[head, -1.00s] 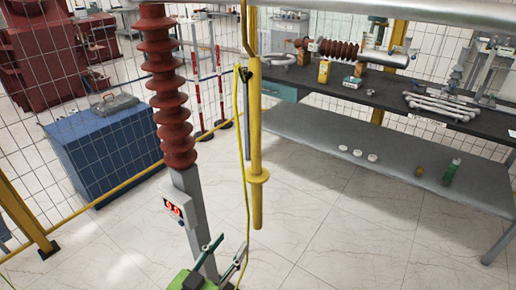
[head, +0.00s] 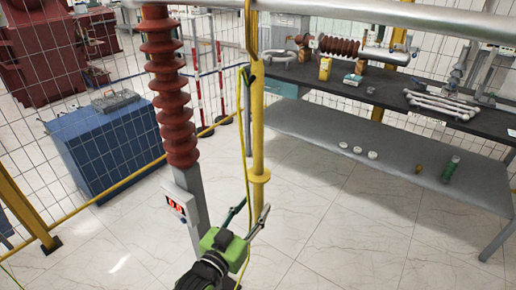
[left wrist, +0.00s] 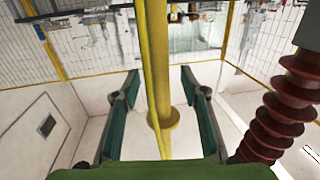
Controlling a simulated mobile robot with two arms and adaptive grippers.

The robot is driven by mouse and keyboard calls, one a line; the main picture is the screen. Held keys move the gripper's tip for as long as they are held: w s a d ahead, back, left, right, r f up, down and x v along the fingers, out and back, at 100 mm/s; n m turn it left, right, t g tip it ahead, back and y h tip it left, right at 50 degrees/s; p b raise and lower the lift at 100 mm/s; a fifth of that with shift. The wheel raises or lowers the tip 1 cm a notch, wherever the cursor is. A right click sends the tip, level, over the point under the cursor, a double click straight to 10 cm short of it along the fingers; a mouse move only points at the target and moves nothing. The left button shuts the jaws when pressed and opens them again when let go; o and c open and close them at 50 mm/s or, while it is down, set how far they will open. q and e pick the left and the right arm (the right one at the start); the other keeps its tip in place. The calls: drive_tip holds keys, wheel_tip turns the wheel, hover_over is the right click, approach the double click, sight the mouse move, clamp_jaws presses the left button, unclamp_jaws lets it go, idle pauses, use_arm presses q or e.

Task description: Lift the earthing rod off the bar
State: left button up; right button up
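The yellow earthing rod (head: 257,130) hangs upright from the silver bar (head: 390,15), with a round collar (head: 259,177) near its lower end. A yellow-green cable (head: 245,150) runs down beside it. My left gripper (head: 255,205) is open at the rod's lower part, just below the collar in the head view. In the left wrist view the rod (left wrist: 157,60) stands between the two spread fingers (left wrist: 159,80), with clear gaps on both sides. The hook at the bar is cut off by the picture's top edge. My right gripper is not in view.
A red-brown ribbed insulator (head: 171,90) on a grey post with a red display (head: 175,205) stands close on the left. A blue cabinet (head: 105,150) and mesh fence lie behind. A dark workbench (head: 390,97) with a lower shelf is at the right. Floor between is clear.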

sight(256, 203)
use_arm(q)
drive_tip(key=shift+x, duration=1.75)
drive_tip(key=shift+f, duration=0.1)
clamp_jaws()
drive_tip(key=shift+r, duration=0.2)
